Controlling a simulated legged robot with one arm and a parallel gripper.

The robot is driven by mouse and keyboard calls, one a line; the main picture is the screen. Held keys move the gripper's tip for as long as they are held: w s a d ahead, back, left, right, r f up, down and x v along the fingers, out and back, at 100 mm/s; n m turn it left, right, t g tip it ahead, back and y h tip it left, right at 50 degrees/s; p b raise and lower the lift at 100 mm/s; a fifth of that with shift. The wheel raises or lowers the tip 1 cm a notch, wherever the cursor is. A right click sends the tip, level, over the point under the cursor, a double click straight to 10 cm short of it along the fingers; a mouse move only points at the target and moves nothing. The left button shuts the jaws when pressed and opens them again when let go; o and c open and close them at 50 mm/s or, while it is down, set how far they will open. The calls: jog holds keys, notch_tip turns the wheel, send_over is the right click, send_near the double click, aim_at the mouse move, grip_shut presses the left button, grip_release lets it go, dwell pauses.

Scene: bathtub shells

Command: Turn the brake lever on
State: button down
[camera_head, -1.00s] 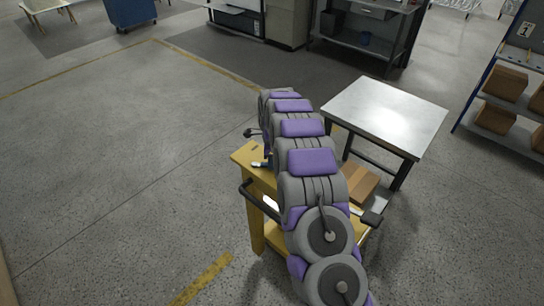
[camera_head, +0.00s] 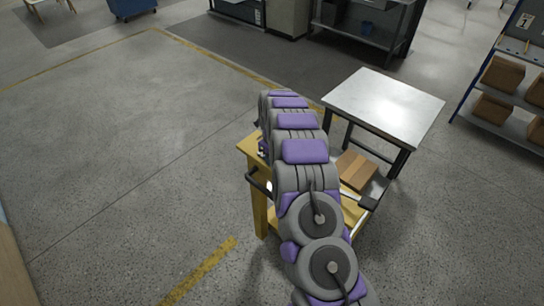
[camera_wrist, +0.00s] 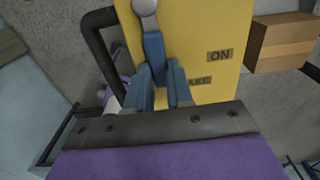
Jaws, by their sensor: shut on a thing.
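The brake lever (camera_wrist: 152,42) shows in the wrist view, with a silver round end at the top edge and a blue handle below it. It is on the yellow top of a cart (camera_wrist: 190,30). My gripper (camera_wrist: 161,78) has its two blue-grey fingers around the lower part of the handle and is shut on it. An "ON" label (camera_wrist: 219,55) is to the right of the lever. In the head view, my arm hides the gripper and most of the yellow cart (camera_head: 258,205).
The cart has a black push handle (camera_head: 258,182), seen left of my fingers in the wrist view (camera_wrist: 97,50). A cardboard box (camera_head: 356,168) lies beside my arm. A metal-topped table (camera_head: 385,103) stands behind right. The floor at left is open.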

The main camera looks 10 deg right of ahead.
jog(key=shift+w+a+r, duration=0.1)
jog(key=shift+r, duration=0.05)
jog(key=c, duration=1)
grip_release()
notch_tip(320, 180, up, 17)
jog(key=shift+p, duration=0.35)
jog(key=shift+a, duration=0.1)
